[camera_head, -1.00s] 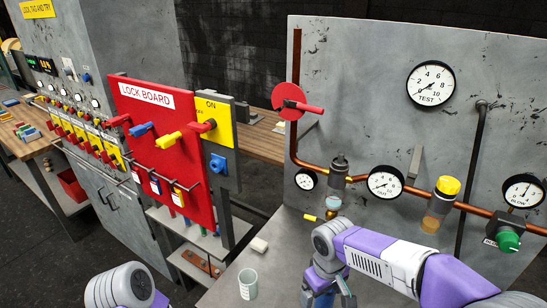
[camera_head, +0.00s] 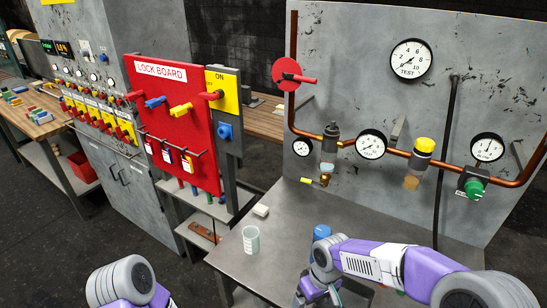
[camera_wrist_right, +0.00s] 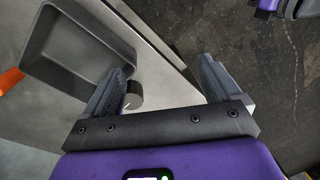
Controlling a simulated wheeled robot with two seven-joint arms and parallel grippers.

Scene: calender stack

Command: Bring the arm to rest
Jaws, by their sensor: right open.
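My right arm comes in from the lower right in the head view. Its gripper (camera_head: 318,294) hangs low by the front of the steel bench (camera_head: 285,235), partly cut off by the picture's bottom edge. In the right wrist view the two fingers of this gripper (camera_wrist_right: 166,72) are spread wide with nothing held between them. The bench edge and dark floor lie below them. A rounded grey link of my left arm (camera_head: 122,284) shows at the lower left of the head view; its gripper is out of view.
A blue item (camera_head: 322,232) is just behind my right wrist. A grey tray (camera_wrist_right: 75,55) lies beside the left finger. The red lock board (camera_head: 180,110) and gauge panel (camera_head: 345,80) stand behind.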

